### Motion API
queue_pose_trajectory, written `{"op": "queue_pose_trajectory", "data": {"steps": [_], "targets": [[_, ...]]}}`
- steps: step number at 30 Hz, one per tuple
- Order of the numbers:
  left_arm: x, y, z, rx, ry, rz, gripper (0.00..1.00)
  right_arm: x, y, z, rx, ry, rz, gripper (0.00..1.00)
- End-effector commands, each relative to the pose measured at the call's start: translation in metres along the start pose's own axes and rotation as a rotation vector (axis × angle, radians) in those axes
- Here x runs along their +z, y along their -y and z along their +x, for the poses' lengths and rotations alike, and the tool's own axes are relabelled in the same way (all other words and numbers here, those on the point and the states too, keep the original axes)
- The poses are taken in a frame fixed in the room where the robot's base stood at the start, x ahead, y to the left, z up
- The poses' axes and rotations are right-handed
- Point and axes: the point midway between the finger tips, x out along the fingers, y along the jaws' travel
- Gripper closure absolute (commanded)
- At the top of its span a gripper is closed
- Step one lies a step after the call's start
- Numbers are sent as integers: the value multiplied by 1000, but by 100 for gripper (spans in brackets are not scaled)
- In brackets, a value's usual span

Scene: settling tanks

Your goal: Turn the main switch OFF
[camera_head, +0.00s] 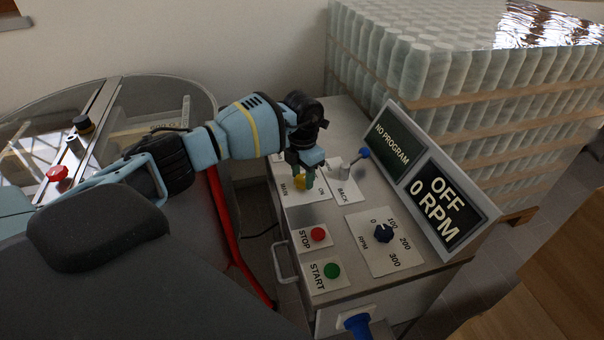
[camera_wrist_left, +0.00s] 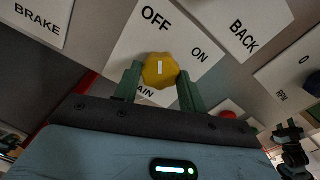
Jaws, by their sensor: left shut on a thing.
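The main switch is a yellow knob (camera_wrist_left: 160,70) on a white plate (camera_wrist_left: 136,51) marked OFF, ON and MAIN. In the left wrist view its white mark points roughly toward OFF. The knob (camera_head: 299,181) also shows in the head view, partly hidden by my fingers. My left gripper (camera_head: 304,180) reaches down over the panel. Its green fingers (camera_wrist_left: 160,86) are shut on the knob, one on each side.
The cabinet top carries a red STOP button (camera_head: 318,234), a green START button (camera_head: 332,270), an RPM knob (camera_head: 383,232) and a blue-tipped BACK lever (camera_head: 363,153). A screen (camera_head: 446,205) reads OFF, 0 RPM; another (camera_head: 392,145) reads NO PROGRAM. Stacked jars (camera_head: 430,80) stand behind.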

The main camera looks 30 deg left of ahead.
Motion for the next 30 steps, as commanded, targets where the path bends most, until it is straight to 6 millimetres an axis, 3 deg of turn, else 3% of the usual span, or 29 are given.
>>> {"op": "queue_pose_trajectory", "data": {"steps": [9,10,15,24,30], "targets": [[0,0,1,-1,-1,-4,82,1,0,0,0,2,1,64],[0,0,1,-1,-1,-4,58,1,0,0,0,2,1,64],[0,0,1,-1,-1,-3,37,1,1,0,0,2,3,64],[0,0,-2,0,0,-2,37,1,2,0,0,2,6,64],[0,-1,-25,1,3,-1,37,0,2,0,0,0,6,64]]}}
